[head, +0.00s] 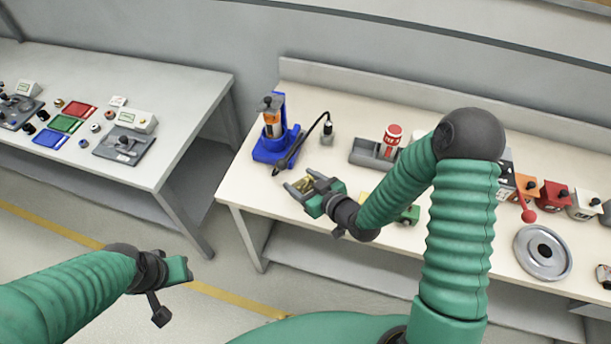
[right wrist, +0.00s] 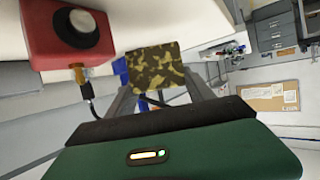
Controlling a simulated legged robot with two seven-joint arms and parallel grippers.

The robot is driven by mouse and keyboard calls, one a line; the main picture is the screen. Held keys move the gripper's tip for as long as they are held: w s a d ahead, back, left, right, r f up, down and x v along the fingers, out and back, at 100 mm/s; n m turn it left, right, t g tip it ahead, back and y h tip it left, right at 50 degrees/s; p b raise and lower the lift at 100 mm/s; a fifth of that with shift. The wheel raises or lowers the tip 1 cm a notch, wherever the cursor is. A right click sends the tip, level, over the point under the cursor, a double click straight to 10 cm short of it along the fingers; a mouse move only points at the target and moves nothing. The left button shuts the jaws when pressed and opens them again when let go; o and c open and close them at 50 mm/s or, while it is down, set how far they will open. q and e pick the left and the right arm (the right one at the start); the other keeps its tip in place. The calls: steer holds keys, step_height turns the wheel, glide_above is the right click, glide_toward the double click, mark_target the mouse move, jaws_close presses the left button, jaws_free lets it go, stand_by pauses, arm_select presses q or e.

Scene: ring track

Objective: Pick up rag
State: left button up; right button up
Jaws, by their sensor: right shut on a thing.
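The rag (right wrist: 155,68) has a brown and olive camouflage pattern. In the right wrist view it sits between the two grey fingers of my right gripper (right wrist: 158,92). In the head view my right gripper (head: 303,187) is shut on the rag, over the front left part of the right-hand workbench. A small yellowish-brown bit of the rag (head: 305,183) shows between the fingers there. My left gripper (head: 180,271) hangs over the floor at the lower left, away from the benches; its fingers do not show clearly.
The right-hand workbench (head: 245,190) holds a blue stand (head: 270,150), a grey tray (head: 365,153) with a red-and-white can (head: 392,137), coloured boxes and a grey wheel (head: 542,252). The left bench (head: 190,110) carries coloured bins. A floor gap separates the benches.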

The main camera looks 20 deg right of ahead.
steer(key=s+a, duration=0.1)
steer(key=s, duration=0.1)
steer(key=s+a, duration=0.1)
steer(key=shift+s+a+f+b, duration=0.2)
steer(key=shift+s+a+b, duration=0.15)
steer(key=shift+b, duration=0.05)
steer(key=shift+s+a+r+p, duration=0.25)
steer(key=shift+s+a+p, duration=0.4)
steer(key=shift+s, duration=0.4)
steer(key=s+a+p, duration=0.4)
steer(key=s+p, duration=0.2)
steer(key=p, duration=0.1)
steer(key=w+d+r+n+g+y, duration=0.1)
steer(key=w+d+r+n+y, duration=0.2)
steer(key=w+d, duration=0.1)
steer(key=s+d+r+n+g+y, duration=0.1)
steer(key=s+d+n+g+y, duration=0.2)
steer(key=d, duration=0.6)
steer(key=shift+s+r+n+g, duration=0.2)
steer(key=shift+s+n+g, duration=0.15)
steer(key=shift+n+g, duration=0.05)
steer(key=shift+d, duration=0.1)
